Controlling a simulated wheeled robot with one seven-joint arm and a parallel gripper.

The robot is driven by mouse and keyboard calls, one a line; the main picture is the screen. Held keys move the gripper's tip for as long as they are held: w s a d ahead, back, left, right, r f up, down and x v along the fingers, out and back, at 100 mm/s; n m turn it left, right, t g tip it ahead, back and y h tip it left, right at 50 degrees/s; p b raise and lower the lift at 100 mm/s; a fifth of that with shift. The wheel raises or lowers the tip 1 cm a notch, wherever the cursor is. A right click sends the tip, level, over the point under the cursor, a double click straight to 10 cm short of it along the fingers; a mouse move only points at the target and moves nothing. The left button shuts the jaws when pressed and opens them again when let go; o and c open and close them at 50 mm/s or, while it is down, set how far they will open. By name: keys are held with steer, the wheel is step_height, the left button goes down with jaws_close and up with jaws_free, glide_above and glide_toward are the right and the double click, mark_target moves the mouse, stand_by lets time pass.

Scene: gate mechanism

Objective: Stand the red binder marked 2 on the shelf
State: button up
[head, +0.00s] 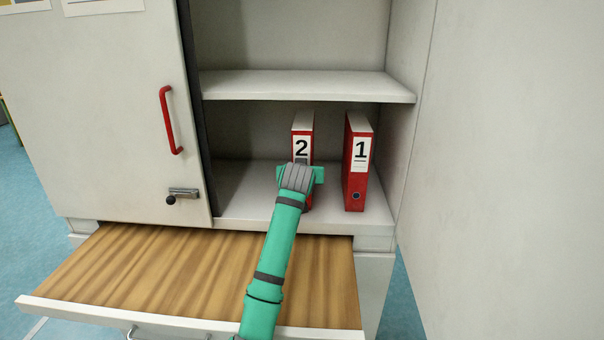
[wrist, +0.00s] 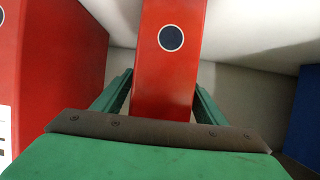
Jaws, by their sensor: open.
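The red binder marked 2 (head: 304,124) stands upright on the lower shelf (head: 245,200) of the open cabinet. My gripper (head: 300,177) is in front of its spine and covers the lower part in the head view. In the wrist view the spine of this binder (wrist: 172,75), with its dark round hole, lies between my two green fingers. The fingers are open, one on each side, with a visible gap at least on the right. Whether either finger touches the binder is hard to tell.
A red binder marked 1 (head: 357,185) stands just right, with a narrow gap. An upper shelf board (head: 305,85) is above. A door with a red handle (head: 170,120) is at left. A wood-bottomed drawer (head: 190,275) is pulled out below. A blue surface (wrist: 305,120) shows in the wrist view.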

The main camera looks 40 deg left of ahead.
steer(key=v, duration=1.1)
steer(key=shift+s+d, duration=0.15)
steer(key=shift+s, duration=0.15)
steer(key=shift+w, duration=0.1)
